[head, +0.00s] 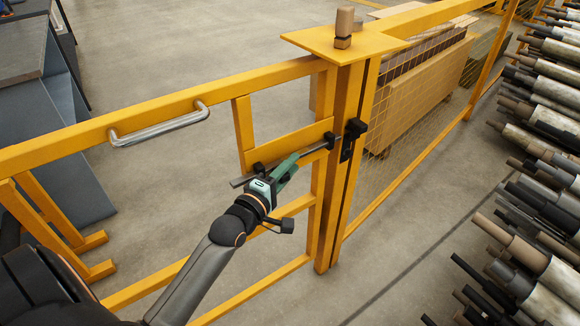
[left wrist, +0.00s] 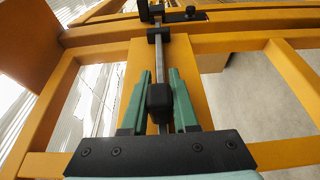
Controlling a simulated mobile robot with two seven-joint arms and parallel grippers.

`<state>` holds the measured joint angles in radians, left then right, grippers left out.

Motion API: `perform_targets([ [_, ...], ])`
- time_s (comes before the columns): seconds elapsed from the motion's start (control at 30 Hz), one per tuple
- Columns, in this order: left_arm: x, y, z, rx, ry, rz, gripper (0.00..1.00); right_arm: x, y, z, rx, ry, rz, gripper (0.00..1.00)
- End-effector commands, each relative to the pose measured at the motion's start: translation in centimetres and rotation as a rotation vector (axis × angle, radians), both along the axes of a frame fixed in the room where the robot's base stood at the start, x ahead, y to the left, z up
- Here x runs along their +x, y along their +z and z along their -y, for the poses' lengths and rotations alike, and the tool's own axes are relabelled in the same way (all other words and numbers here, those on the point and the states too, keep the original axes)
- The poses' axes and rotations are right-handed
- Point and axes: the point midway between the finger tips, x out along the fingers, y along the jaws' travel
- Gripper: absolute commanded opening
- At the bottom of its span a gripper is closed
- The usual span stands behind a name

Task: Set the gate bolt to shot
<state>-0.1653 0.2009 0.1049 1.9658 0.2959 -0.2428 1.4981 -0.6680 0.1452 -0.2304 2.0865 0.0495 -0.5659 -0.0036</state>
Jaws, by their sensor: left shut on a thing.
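The gate bolt is a grey metal rod (head: 311,150) lying across the yellow gate's plate and running through black guides. It also shows in the left wrist view (left wrist: 163,70). My left gripper (head: 287,168) has its green fingers shut on the bolt's black knob (left wrist: 160,100), one finger on each side. A black keeper (head: 352,132) is on the yellow post, beyond the guide nearest the post (head: 330,140). The rod's tip is close to the keeper; I cannot tell whether it is inside. My right gripper is not in view.
A metal handle (head: 160,127) is on the gate's top rail. The yellow post (head: 343,200) stands right of the bolt, with mesh fence beyond. Racked rolls (head: 545,190) fill the right side. A grey machine (head: 50,110) stands at the left.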

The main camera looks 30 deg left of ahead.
Motion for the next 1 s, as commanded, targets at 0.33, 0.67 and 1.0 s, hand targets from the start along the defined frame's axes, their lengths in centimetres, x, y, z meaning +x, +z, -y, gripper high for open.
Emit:
perform_targets([
  [0.33, -0.01, -0.03, 0.0, 0.0, 0.0, -0.001, 0.0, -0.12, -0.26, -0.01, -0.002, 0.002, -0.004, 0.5],
  [0.67, -0.02, -0.04, -0.01, 0.0, 0.0, -0.001, 0.0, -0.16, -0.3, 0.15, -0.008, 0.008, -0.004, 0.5],
  [1.0, -0.02, -0.05, -0.01, 0.0, 0.0, -0.001, 0.0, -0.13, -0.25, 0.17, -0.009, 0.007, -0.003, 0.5],
])
